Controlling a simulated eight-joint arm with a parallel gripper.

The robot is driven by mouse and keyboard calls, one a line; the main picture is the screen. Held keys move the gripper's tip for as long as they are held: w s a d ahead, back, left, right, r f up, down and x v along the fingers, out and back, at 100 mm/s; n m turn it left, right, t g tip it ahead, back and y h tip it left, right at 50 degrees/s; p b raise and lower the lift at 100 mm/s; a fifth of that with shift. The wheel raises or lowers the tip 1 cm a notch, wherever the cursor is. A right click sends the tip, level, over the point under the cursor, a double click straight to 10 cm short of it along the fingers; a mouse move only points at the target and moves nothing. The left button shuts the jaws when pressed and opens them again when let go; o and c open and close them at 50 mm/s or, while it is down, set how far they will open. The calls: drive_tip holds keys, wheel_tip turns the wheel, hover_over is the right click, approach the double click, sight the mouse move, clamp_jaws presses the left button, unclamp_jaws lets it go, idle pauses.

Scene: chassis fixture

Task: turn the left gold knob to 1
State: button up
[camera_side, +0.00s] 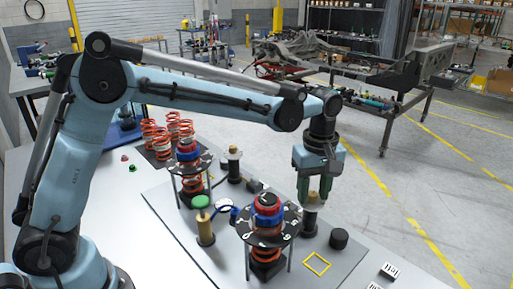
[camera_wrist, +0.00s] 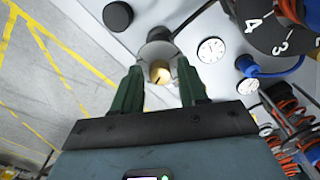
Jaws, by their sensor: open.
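My gripper (camera_side: 314,195) points down over a gold knob on a dark post (camera_side: 311,217) at the right of the grey plate. In the wrist view the two green fingers of my gripper (camera_wrist: 160,80) are spread apart, with the gold knob (camera_wrist: 160,74) seen between their tips. I cannot tell whether a finger touches it. A gold post with a green top (camera_side: 204,228) stands at the plate's left. The knob's scale and setting are not readable.
A black numbered disc (camera_side: 246,227) with a red and blue spring stack stands left of my gripper; a similar stack (camera_side: 188,157) is behind. A black cylinder (camera_side: 339,239) and yellow square outline (camera_side: 317,264) are nearby. White gauges (camera_wrist: 211,50) lie beside the knob.

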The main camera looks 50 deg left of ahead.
drive_tip(key=m, duration=1.2)
drive_tip(key=shift+m, duration=0.3)
drive_tip(key=m, duration=1)
drive_tip(key=shift+m, duration=0.3)
drive_tip(key=m, duration=0.7)
drive_tip(key=shift+m, duration=0.4)
